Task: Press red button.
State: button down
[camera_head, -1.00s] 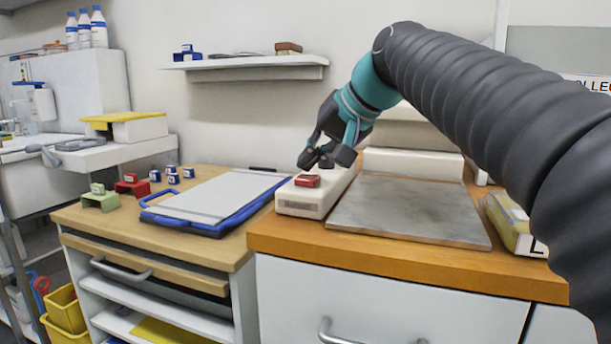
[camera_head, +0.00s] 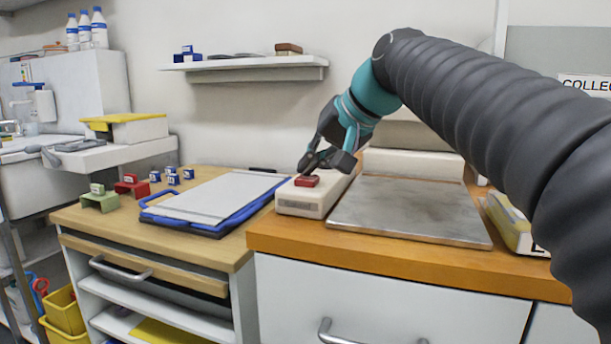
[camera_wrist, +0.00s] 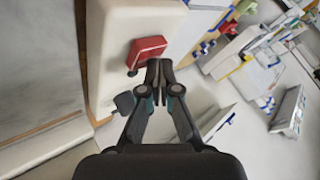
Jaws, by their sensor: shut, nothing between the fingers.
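The red button (camera_head: 307,181) sits on top of the front end of a white box (camera_head: 298,203) on the orange wooden counter. In the wrist view the red button (camera_wrist: 149,48) shows just beyond my fingertips, on the white box (camera_wrist: 110,60). My gripper (camera_head: 306,170) is shut and empty, pointing down, with its fingertips right at the back edge of the button in the head view. The gripper also shows in the wrist view (camera_wrist: 159,70). I cannot tell whether the fingertips touch the button.
A grey metal plate (camera_head: 408,210) lies right of the white box. A blue clipboard (camera_head: 215,202) with a pale sheet lies on the lower desk to the left. Small blue, red and green items stand farther left. A wall shelf (camera_head: 245,63) hangs behind.

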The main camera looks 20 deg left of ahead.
aim_at(310, 177)
jog(key=shift+f, duration=0.15)
jog(key=shift+r+p, duration=0.7)
jog(key=shift+r, duration=0.1)
notch_tip(310, 177, up, 2)
jog(key=shift+r+p, duration=0.1)
jog(key=shift+p, duration=1.1)
notch_tip(310, 177, up, 2)
jog(key=shift+p, duration=0.55)
jog(key=shift+r, duration=0.75)
dwell(0.5)
